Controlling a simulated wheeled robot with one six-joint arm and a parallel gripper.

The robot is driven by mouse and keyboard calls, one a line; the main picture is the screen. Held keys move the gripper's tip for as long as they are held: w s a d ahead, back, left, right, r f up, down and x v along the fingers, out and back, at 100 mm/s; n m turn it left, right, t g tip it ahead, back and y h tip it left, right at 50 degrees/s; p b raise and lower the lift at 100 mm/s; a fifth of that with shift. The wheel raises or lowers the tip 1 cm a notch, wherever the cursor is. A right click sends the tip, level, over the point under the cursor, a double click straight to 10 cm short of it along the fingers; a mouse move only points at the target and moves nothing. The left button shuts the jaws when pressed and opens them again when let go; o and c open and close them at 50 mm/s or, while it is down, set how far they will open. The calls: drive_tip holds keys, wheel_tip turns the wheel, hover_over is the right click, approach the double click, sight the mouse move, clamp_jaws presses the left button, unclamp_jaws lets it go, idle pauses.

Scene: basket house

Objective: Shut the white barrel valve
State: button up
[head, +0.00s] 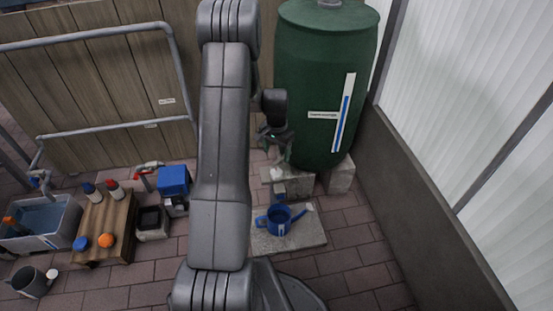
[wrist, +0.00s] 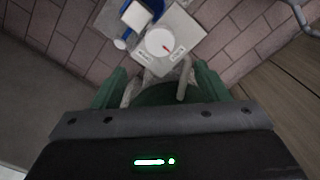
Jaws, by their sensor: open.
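The green barrel (head: 322,90) stands on grey blocks at the right in the head view. My gripper (head: 276,148) is at the barrel's left side, pointing down, with its fingers apart. In the wrist view, a round white disc with a red mark (wrist: 160,42), seemingly the valve knob, sits between two small labels. It lies just beyond my open fingers (wrist: 157,84), which hold nothing and look apart from it. In the head view I cannot clearly make out the knob.
A blue watering can (head: 280,220) stands on a paving slab (head: 308,238) below the gripper. A wooden crate (head: 108,222) with bottles and balls, and a grey basin (head: 63,230), are at the left. A low wall (head: 428,205) borders the right side.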

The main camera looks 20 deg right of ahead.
sight(276, 172)
drive_tip(key=shift+r, duration=1.55)
drive_tip(key=shift+f, duration=0.1)
wheel_tip(276, 172, down, 14)
drive_tip(key=b, duration=0.3)
drive_tip(key=shift+r, duration=0.2)
drive_tip(key=shift+r, duration=0.1)
